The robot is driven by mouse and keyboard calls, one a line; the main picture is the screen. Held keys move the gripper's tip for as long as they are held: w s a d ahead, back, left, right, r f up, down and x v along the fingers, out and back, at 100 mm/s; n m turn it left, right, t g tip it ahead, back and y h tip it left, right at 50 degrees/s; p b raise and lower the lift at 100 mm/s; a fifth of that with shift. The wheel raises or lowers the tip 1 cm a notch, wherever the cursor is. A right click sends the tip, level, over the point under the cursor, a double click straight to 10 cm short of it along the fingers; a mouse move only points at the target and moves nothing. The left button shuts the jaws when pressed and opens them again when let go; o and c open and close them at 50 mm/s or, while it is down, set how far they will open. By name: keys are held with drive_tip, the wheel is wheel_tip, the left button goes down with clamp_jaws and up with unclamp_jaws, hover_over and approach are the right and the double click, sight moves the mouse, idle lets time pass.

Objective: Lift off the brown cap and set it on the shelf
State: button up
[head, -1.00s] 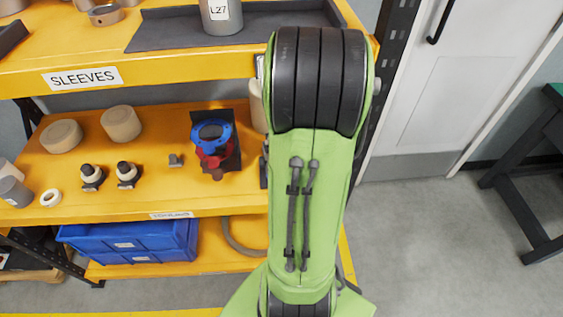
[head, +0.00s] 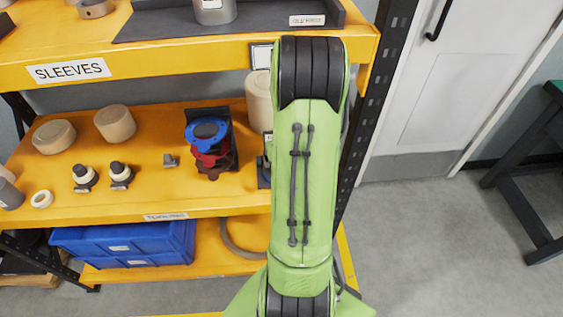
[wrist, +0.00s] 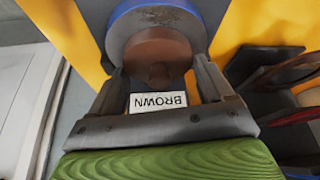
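In the wrist view, a round brown cap (wrist: 146,49) with a small knob (wrist: 160,75) sits against a blue round body (wrist: 190,12). A white label reading "BROWN" (wrist: 158,102), upside down in the picture, shows between my gripper's fingers. My gripper (wrist: 160,72) has its fingers apart, one on each side of the knob, with space between them and the knob. Whether a finger touches the cap's rim, I cannot tell. In the head view, my green arm hides the gripper and the cap. The yellow shelf (head: 140,200) stands left of my arm.
The middle shelf holds beige cylinders (head: 115,124), small black-and-white fittings (head: 121,174) and a stand with blue and red rings (head: 210,144). A large cream cylinder (head: 259,98) is partly behind my arm. Blue bins (head: 125,243) sit below. A dark shelf post (head: 374,110) stands right.

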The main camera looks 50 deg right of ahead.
drive_tip(key=c, duration=0.4)
drive_tip(key=shift+r, duration=0.1)
drive_tip(key=shift+r, duration=0.3)
drive_tip(key=v, duration=0.1)
drive_tip(key=p+v, duration=0.1)
drive_tip(key=v, duration=0.1)
drive_tip(key=shift+w+d+r, duration=0.15)
drive_tip(key=shift+w, duration=0.1)
drive_tip(key=s+a+b, duration=0.3)
drive_tip(key=s+b, duration=0.1)
drive_tip(key=s+a+b, duration=0.4)
drive_tip(key=s, duration=0.1)
drive_tip(key=s+a+b, duration=0.3)
drive_tip(key=s, duration=0.1)
drive_tip(key=shift+s+a+b, duration=0.3)
drive_tip(key=shift+s+b, duration=0.1)
